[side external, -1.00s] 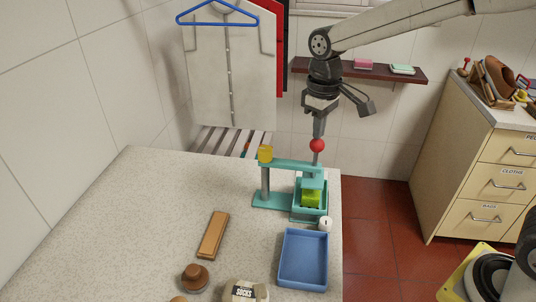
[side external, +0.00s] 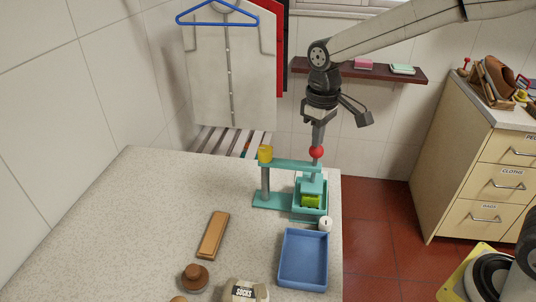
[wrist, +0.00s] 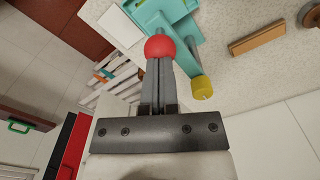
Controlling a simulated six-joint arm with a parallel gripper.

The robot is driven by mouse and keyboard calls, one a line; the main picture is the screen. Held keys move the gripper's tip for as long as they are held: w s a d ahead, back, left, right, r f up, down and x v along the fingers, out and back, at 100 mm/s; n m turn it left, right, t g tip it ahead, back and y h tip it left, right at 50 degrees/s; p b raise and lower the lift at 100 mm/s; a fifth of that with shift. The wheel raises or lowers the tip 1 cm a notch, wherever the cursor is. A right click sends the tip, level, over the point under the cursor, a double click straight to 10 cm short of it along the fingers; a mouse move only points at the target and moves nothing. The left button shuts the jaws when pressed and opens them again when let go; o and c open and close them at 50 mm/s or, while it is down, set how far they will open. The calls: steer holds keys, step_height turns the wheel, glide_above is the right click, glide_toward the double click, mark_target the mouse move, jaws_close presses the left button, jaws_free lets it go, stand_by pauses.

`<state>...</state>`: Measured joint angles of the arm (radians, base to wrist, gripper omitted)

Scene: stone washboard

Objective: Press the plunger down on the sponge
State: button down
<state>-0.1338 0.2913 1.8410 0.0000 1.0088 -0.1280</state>
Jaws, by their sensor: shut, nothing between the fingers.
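The teal press (side external: 272,200) stands on the stone counter near its right edge. The plunger's red knob (side external: 316,153) is on top, and it also shows in the wrist view (wrist: 160,47). The green sponge (side external: 312,201) sits in the teal tray (side external: 323,208) under the press plate, which looks down against it. My gripper (side external: 317,143) is shut and empty, pointing down with its fingertips at the top of the red knob.
A yellow cap (side external: 265,153) tops the press's left post. A blue tray (side external: 303,258), a small white round item (side external: 326,224), a brown wooden block (side external: 213,235) and a brown knobbed disc (side external: 194,276) lie nearer the camera. The counter's left part is clear.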

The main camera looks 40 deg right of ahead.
steer(key=shift+f, duration=0.8)
stand_by(0.8)
steer(key=shift+r, duration=0.1)
steer(key=shift+r, duration=4.1)
steer(key=s+d+f+m+t, duration=0.1)
steer(key=s+d+f, duration=0.1)
steer(key=s+f, duration=0.5)
steer(key=s+d+f+m+t, duration=0.1)
steer(key=s+d+f+m, duration=0.1)
steer(key=s+f, duration=0.5)
steer(key=shift+d+f+t, duration=0.3)
steer(key=shift+d+f, duration=0.45)
steer(key=shift+d, duration=0.1)
steer(key=shift+w, duration=0.1)
